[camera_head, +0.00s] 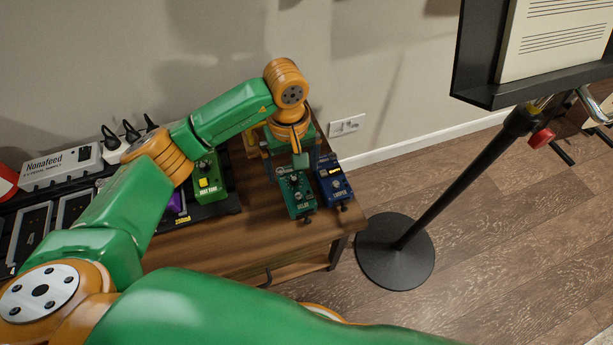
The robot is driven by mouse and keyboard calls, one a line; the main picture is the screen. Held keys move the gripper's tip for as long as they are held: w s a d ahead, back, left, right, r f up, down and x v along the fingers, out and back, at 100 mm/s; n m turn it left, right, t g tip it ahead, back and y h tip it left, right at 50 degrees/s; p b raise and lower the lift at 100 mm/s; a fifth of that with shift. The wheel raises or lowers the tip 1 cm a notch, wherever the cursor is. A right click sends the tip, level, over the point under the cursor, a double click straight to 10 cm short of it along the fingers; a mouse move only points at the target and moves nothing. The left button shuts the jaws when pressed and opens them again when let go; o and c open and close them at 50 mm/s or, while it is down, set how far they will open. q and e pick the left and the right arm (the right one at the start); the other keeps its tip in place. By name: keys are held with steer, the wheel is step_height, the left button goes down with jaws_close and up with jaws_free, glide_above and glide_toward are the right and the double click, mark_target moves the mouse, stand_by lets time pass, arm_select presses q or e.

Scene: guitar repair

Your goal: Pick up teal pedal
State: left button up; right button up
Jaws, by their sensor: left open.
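The teal pedal (296,194) lies on the wooden table (243,235) near its right end. It is a small box with knobs on top and a dark foot switch at the front. My left gripper (293,163) is above the back end of the teal pedal, pointing down, with its fingers apart and nothing seen between them. I cannot tell if the fingers touch the pedal. My right gripper is not in view.
A blue pedal (334,184) stands close to the right of the teal one. A green pedal (208,178) and a purple pedal (176,203) sit on a black pedalboard to the left, with a white power supply (62,165). A black music stand (462,180) rises from the floor right of the table.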

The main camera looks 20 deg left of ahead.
mark_target(294, 179)
arm_select(q)
step_height(294, 179, down, 7)
steer(key=shift+s+d+r, duration=0.1)
jaws_close()
stand_by(0.3)
